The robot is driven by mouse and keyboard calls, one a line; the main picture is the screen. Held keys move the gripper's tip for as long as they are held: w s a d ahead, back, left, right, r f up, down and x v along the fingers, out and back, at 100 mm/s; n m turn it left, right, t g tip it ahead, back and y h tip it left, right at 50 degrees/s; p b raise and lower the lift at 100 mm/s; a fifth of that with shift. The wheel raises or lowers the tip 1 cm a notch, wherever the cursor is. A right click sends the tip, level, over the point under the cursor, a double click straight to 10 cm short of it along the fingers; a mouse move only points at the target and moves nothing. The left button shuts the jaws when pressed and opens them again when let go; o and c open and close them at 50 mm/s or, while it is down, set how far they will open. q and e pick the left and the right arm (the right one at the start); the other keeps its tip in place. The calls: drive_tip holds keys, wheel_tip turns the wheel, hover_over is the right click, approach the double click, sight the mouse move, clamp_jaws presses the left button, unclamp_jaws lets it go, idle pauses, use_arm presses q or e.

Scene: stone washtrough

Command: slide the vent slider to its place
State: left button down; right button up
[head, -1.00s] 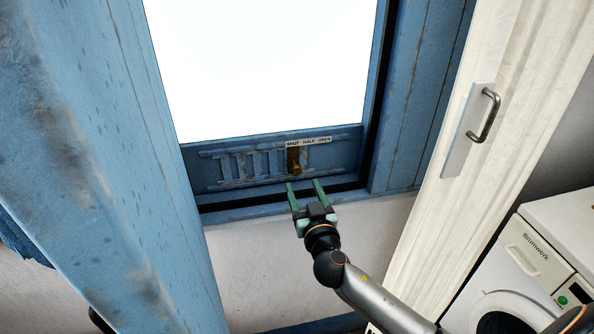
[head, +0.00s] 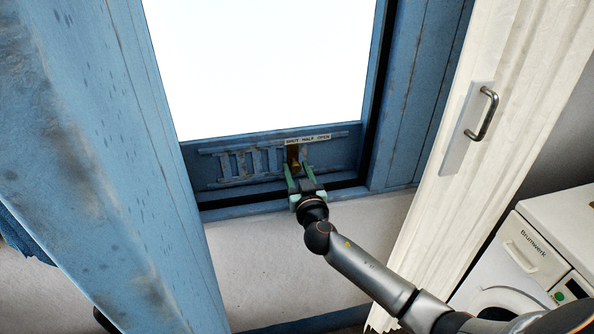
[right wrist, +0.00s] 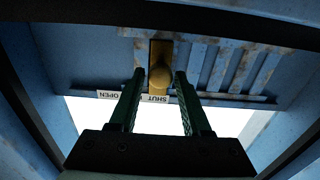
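The vent slider is a brass knob on a dark brass plate (head: 292,153) in the blue window's lower rail. It stands under the SHUT end of a white label (head: 307,139) reading SHUT, HALF, OPEN. The knob also shows in the right wrist view (right wrist: 161,78). My right gripper (head: 298,168) is open, its green fingers pointing at the knob. In the right wrist view its fingertips (right wrist: 160,76) are on either side of the knob, with gaps visible; contact cannot be told. My left gripper is not in view.
Vent slots (head: 250,163) lie left of the slider. A blue window frame (head: 408,110) surrounds the bright pane. A white folding door (head: 450,190) with a metal handle (head: 484,114) and a white washing machine (head: 530,255) stand at the right.

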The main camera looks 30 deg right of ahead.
clamp_jaws()
idle(0.5)
idle(0.6)
